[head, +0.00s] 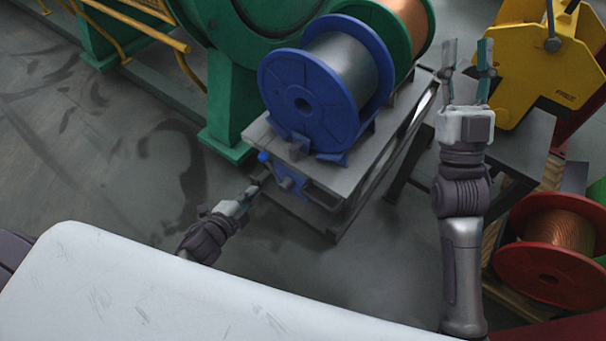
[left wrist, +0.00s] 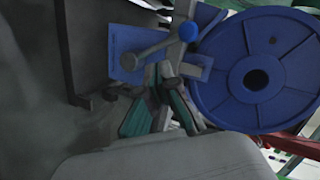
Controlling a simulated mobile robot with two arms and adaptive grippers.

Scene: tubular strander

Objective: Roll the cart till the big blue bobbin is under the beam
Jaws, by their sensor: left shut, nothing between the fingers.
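The big blue bobbin (head: 302,100), wound with grey wire, sits on the grey cart (head: 350,177); it also fills the right of the left wrist view (left wrist: 218,75). A lever with a blue ball knob (head: 263,157) is on the cart's near end, and it shows in the left wrist view (left wrist: 188,32). My left gripper (head: 253,190) is shut and empty, close to this lever; whether they touch is unclear. My right gripper (head: 467,62) is open and empty, raised right of the cart. I cannot make out the beam for certain.
A green machine (head: 228,95) with yellow rails stands behind and left of the cart. A copper bobbin (head: 405,22) is behind the blue one. A yellow machine part (head: 535,60) and a red bobbin (head: 545,262) are at right. Floor (head: 110,160) at left is clear.

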